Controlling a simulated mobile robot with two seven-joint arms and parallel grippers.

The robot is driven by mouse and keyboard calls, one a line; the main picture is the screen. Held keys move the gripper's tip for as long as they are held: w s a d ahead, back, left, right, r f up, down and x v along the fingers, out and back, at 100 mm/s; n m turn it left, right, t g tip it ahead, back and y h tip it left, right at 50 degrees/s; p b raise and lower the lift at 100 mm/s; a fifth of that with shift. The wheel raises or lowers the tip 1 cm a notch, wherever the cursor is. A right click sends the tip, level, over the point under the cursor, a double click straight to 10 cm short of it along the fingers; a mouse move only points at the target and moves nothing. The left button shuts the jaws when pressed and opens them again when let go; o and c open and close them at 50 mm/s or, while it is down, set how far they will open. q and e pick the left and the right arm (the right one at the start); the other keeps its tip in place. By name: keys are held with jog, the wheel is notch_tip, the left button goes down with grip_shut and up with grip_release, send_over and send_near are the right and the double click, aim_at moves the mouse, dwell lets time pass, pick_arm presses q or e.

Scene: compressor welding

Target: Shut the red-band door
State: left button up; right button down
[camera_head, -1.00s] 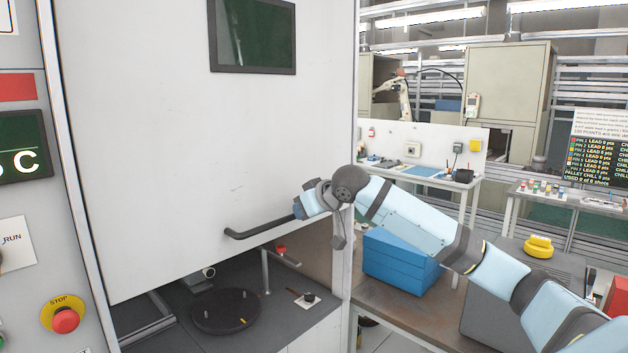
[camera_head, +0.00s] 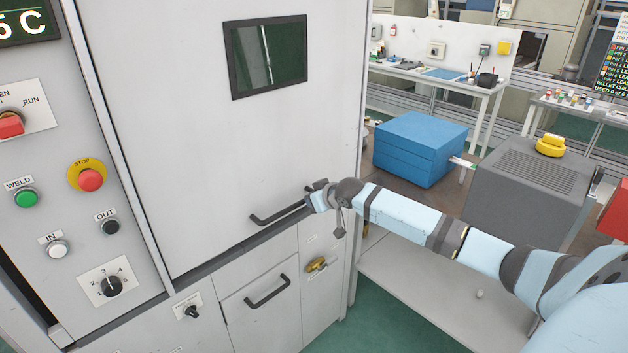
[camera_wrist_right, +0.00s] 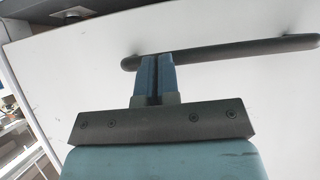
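The tall pale door (camera_head: 220,160) with a dark window fills the machine front in the head view. It is down, its lower edge at the dark ledge, and the chamber behind it is hidden. No red band shows on it. Its dark bar handle (camera_head: 272,216) is low on the door; the handle also crosses the right wrist view (camera_wrist_right: 230,50). My right gripper (camera_head: 312,198) is at the handle's right end. In the right wrist view its blue fingers (camera_wrist_right: 157,62) are together, tips against or very near the bar, not wrapped around it. My left gripper is out of view.
A control panel with a red stop button (camera_head: 91,180) stands left of the door. A blue case (camera_head: 420,150) and a grey machine (camera_head: 530,190) sit on the bench to the right.

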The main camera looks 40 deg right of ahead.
jog(key=shift+w+d+f, duration=0.1)
jog(key=shift+w+f, duration=0.1)
jog(key=shift+f, duration=1.05)
jog(key=shift+r, duration=0.1)
